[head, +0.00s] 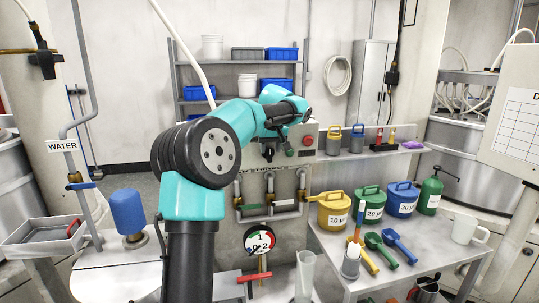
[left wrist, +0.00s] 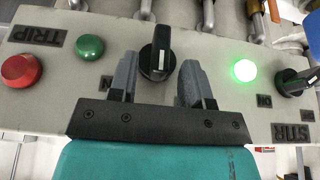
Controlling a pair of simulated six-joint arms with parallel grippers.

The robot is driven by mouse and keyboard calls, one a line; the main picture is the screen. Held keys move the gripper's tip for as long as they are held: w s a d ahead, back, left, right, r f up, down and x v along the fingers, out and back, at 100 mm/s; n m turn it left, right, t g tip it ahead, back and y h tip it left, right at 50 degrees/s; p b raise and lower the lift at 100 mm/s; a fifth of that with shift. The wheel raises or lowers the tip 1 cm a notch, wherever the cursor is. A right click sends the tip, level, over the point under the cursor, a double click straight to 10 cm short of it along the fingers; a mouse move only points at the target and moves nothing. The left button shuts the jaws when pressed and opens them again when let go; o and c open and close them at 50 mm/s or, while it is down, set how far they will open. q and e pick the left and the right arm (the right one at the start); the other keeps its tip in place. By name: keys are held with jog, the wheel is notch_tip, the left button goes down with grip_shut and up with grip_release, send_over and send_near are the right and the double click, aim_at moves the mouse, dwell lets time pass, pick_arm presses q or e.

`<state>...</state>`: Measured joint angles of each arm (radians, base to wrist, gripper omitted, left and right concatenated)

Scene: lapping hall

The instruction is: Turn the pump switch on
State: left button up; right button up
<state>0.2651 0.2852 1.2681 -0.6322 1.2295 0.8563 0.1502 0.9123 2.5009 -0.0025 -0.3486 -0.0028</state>
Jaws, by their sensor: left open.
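A black rotary switch (left wrist: 157,60) with a white pointer line sits on the grey control panel (left wrist: 40,95), seen upside down in the left wrist view. Its pointer lies nearly upright in that picture. My left gripper (left wrist: 160,68) is open, one finger on each side of this switch; I cannot tell whether they touch it. The switch's own label is mostly hidden behind the gripper. A lit green lamp (left wrist: 244,70) is beside it. A second black switch (left wrist: 295,82) is near the STIR label. In the head view my left arm covers part of the panel.
A red button (left wrist: 21,71) near the TRIP label and a green button (left wrist: 90,47) sit close by. Below the panel are pipes and a gauge (head: 260,242). Coloured canisters (head: 369,205) stand on the right bench (head: 460,262).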

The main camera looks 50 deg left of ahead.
aim_at(270, 148)
pick_arm(q)
jog(key=shift+x, duration=1.75)
grip_shut()
